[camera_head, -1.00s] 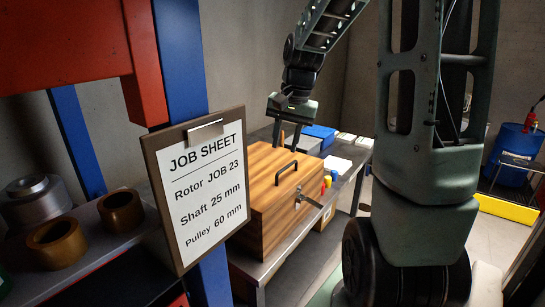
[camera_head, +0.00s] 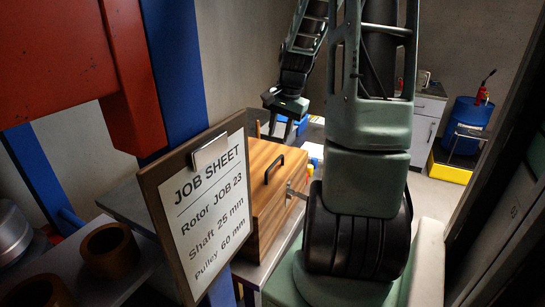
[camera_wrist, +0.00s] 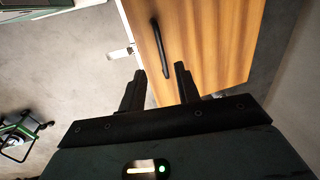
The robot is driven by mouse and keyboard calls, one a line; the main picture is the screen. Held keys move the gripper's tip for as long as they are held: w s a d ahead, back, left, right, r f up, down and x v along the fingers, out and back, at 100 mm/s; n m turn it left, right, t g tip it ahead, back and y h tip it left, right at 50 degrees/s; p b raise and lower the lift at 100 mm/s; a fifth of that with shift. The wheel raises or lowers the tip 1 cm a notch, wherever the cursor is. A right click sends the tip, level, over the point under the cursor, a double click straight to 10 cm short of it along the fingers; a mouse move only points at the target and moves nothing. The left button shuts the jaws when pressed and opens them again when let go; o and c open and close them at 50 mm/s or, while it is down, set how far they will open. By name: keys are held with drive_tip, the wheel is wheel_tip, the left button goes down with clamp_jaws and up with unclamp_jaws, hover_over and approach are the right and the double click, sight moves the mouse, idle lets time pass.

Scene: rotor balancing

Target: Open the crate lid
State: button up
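The wooden crate (camera_head: 262,221) stands on a bench behind the job sheet, with its striped lid (camera_head: 256,158) down. A black bar handle (camera_head: 274,168) is on the lid, and a metal latch shows at the crate's right side. My gripper (camera_head: 282,124) is above the far end of the crate. In the wrist view the lid (camera_wrist: 205,40) and its handle (camera_wrist: 161,46) lie ahead of my gripper (camera_wrist: 158,80). The two fingers are apart with nothing between them. The handle's near end appears close to the fingers; I cannot tell the height gap.
The job sheet (camera_head: 205,205) on a clipboard hides the crate's left part. Blue and red posts rise at left, with brown rings (camera_head: 109,250) on a shelf. A blue drum (camera_head: 466,124) stands on a yellow base at the back right, with open floor before it.

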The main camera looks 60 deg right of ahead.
sight(272, 165)
drive_tip(key=f, duration=0.3)
drive_tip(key=w+f+p, duration=0.1)
drive_tip(key=f, duration=0.3)
drive_tip(key=w+f, duration=0.1)
drive_tip(key=f, duration=0.2)
drive_tip(key=shift+a+f+p, duration=0.1)
drive_tip(key=shift+f+p, duration=0.05)
drive_tip(key=shift+p, duration=0.2)
clamp_jaws()
